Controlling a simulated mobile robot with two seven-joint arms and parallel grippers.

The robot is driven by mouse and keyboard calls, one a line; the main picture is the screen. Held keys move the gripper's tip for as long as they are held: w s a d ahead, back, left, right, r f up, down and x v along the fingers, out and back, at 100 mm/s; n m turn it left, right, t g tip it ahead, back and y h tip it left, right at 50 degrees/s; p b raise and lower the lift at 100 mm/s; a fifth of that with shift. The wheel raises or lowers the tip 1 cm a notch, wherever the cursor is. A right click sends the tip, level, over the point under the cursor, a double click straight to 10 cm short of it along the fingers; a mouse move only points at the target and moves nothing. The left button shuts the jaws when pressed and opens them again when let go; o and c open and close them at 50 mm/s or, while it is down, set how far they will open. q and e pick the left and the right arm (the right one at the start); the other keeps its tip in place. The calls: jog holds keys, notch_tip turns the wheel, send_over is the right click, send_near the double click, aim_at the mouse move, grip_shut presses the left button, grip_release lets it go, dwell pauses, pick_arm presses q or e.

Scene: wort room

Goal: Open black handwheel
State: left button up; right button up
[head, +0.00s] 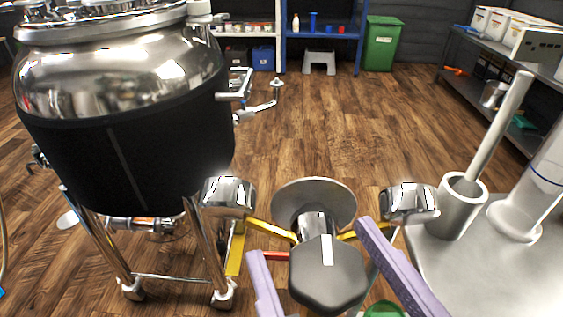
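The two lavender fingers of my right gripper (310,240) stand apart on either side of the handwheel. A gap shows between the left finger and the knob. Whether the right finger touches the knob I cannot tell. My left gripper is not in view.
Shiny pipe ends (228,196) with yellow levers (270,231) flank the valve. A large steel and black tank (120,130) on legs stands at the left. A steel surface (480,265) with a metal cup (463,207) is at the right. The wooden floor behind is mostly clear.

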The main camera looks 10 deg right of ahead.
jog(key=c, duration=1.3)
jog(key=shift+o, duration=0.2)
jog(key=shift+r+n+y+p, duration=0.15)
jog(key=shift+n+y+p, duration=0.4)
jog(key=shift+y, duration=0.25)
jog(key=shift+n+g+y, duration=0.6)
jog(key=shift+n+y, duration=0.35)
jog(key=shift+y, duration=0.55)
jog(key=o, duration=1.4)
jog(key=shift+m+h, duration=0.3)
jog(key=shift+h, duration=0.2)
